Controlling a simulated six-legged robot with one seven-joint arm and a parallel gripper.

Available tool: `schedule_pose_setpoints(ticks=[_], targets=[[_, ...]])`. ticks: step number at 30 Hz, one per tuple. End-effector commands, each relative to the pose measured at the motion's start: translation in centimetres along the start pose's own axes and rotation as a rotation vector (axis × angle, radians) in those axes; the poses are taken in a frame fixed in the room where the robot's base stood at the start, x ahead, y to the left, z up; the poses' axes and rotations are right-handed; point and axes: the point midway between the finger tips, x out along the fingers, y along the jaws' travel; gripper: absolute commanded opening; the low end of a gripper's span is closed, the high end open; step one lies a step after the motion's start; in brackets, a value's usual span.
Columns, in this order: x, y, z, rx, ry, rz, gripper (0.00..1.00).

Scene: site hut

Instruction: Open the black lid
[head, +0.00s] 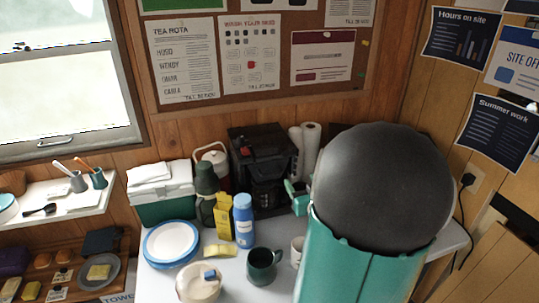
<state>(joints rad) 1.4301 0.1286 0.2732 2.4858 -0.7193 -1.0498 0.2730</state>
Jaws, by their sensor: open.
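A black box-shaped machine (258,170) stands at the back of the white table, against the wood wall. Its dark top (254,133) looks like the black lid and appears down; its edges are hard to make out. A large dark dome and teal tube of my own arm fill the right of the view. A small teal part beside the arm, just right of the machine's lower front, looks like my gripper (297,195). It is mostly hidden by my arm, with nothing seen held in it. I cannot tell whether it touches the machine.
A green cool box (162,208), dark flask (207,190), yellow carton (223,217), blue bottle (243,222) and red-and-white jug stand left of the machine. Plates (171,242), a dark mug (262,267) and a cream pot (198,284) are nearer. White rolls (309,138) stand at right.

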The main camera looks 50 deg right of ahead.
Motion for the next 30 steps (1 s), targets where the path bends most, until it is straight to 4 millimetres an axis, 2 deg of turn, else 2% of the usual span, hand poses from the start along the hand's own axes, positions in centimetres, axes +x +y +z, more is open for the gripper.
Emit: schedule_pose_setpoints(ticks=[1, 5, 10, 14, 24, 30], targets=[[-0.5, 1.0, 0.3, 0.019, 0.026, 0.002, 0.62], [-1.1, 1.8, 0.2, 0.041, 0.073, -0.005, 0.62], [-0.2, 1.8, 0.1, 0.042, 0.08, -0.011, 0.62], [1.9, 1.7, -0.1, 0.043, 0.081, -0.011, 0.62], [8.6, 1.7, -0.6, 0.043, 0.08, -0.009, 0.62], [11.5, 1.7, -0.8, 0.043, 0.079, -0.008, 0.62]])
